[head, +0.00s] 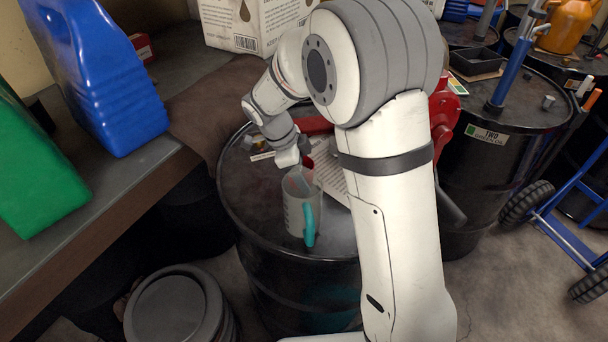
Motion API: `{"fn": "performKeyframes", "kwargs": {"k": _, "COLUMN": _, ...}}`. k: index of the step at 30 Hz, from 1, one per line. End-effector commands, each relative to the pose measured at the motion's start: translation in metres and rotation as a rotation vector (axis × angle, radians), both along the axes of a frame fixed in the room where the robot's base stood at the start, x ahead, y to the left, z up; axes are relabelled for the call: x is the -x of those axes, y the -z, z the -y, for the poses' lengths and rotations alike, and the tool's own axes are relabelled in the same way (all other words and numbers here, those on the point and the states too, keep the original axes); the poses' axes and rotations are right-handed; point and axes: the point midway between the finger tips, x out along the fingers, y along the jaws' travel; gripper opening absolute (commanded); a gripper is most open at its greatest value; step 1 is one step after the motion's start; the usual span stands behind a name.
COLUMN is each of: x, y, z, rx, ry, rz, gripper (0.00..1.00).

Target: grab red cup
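My gripper (297,168) points down over the near black drum, close behind and above the rim of a clear measuring jug (296,214) with a teal handle. Its fingers are small and partly hidden, so I cannot tell if it is open or shut. A small red patch (309,162) shows just right of the gripper. It may be the red cup, but most of it is hidden and I cannot tell whether the gripper touches it. No whole red cup is in clear view.
The near black drum (262,205) also carries a red object (314,125) and a pale ridged sheet (330,178). A bench at left holds a blue jug (105,85) and a green container (35,170). Another drum (490,160) and a blue hand truck (565,205) stand right.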

Motion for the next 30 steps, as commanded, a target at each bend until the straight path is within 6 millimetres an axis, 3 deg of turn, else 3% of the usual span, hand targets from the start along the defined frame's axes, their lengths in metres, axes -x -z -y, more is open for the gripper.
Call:
{"fn": "performKeyframes", "kwargs": {"k": 12, "x": 0.000, "y": 0.000, "z": 0.001, "rx": 0.000, "ry": 0.001, "rz": 0.000, "gripper": 0.35}}
{"fn": "performKeyframes", "kwargs": {"k": 23, "x": -0.002, "y": -0.005, "z": -0.001, "rx": 0.000, "ry": 0.002, "rz": 0.001, "gripper": 0.35}}
{"fn": "performKeyframes", "kwargs": {"k": 30, "x": -0.003, "y": -0.035, "z": -0.002, "rx": -0.001, "ry": 0.002, "rz": 0.004, "gripper": 0.35}}
